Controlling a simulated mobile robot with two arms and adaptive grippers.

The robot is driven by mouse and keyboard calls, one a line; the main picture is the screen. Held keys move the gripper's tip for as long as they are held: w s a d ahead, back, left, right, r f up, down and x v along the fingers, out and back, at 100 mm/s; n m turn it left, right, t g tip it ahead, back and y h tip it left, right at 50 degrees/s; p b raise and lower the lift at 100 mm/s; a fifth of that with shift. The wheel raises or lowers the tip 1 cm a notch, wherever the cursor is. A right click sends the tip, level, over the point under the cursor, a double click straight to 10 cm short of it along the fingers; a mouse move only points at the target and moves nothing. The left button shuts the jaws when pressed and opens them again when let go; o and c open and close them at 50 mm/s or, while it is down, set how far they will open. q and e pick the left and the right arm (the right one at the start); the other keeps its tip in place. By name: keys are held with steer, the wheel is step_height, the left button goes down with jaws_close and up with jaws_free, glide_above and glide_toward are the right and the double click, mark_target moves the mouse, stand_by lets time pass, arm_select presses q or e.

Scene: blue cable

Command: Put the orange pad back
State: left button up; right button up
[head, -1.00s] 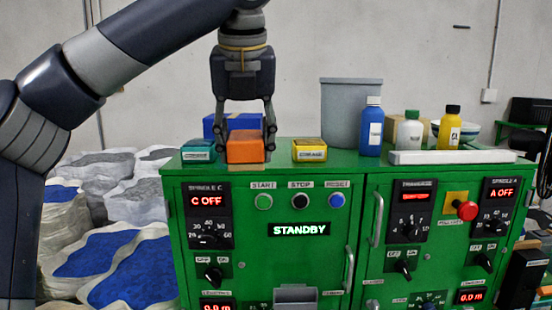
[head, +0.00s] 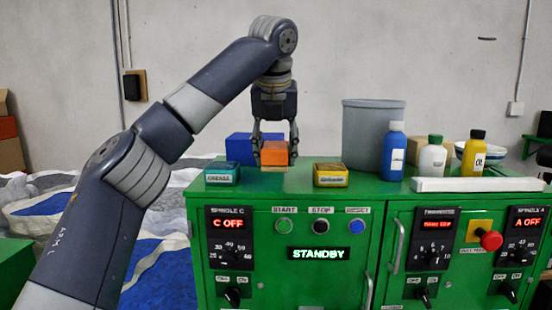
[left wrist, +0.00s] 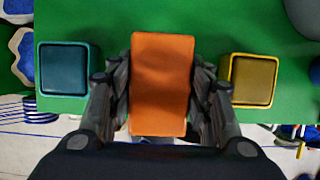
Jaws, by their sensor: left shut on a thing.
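The orange pad (head: 275,153) is held above the green cabinet top, between and behind the teal and yellow pads. A thin tan strip shows below it; I cannot tell whether it touches the cabinet. My left gripper (head: 275,146) points down and is shut on the pad, one finger on each side. In the left wrist view, the pad (left wrist: 162,85) fills the space between the fingers of my left gripper (left wrist: 162,100). The teal pad (head: 222,173) lies to its left and the yellow pad (head: 330,175) to its right. My right gripper is out of view.
A blue box (head: 239,148) stands behind and left of the orange pad. A grey bin (head: 371,130), blue bottle (head: 394,155), white bottle (head: 432,158) and yellow bottle (head: 477,155) stand at right, near a white slab (head: 478,185). The front cabinet top (head: 275,190) is clear.

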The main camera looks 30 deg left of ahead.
arm_select(q)
steer(key=shift+w+a+p, duration=0.3)
steer(key=shift+w+p, duration=0.05)
steer(key=shift+w, duration=0.25)
step_height(320, 180, down, 2)
steer(key=shift+f, duration=0.1)
steer(key=shift+a+f, duration=0.1)
steer(key=shift+f, duration=0.65)
steer(key=shift+f, duration=0.1)
steer(key=o, duration=1)
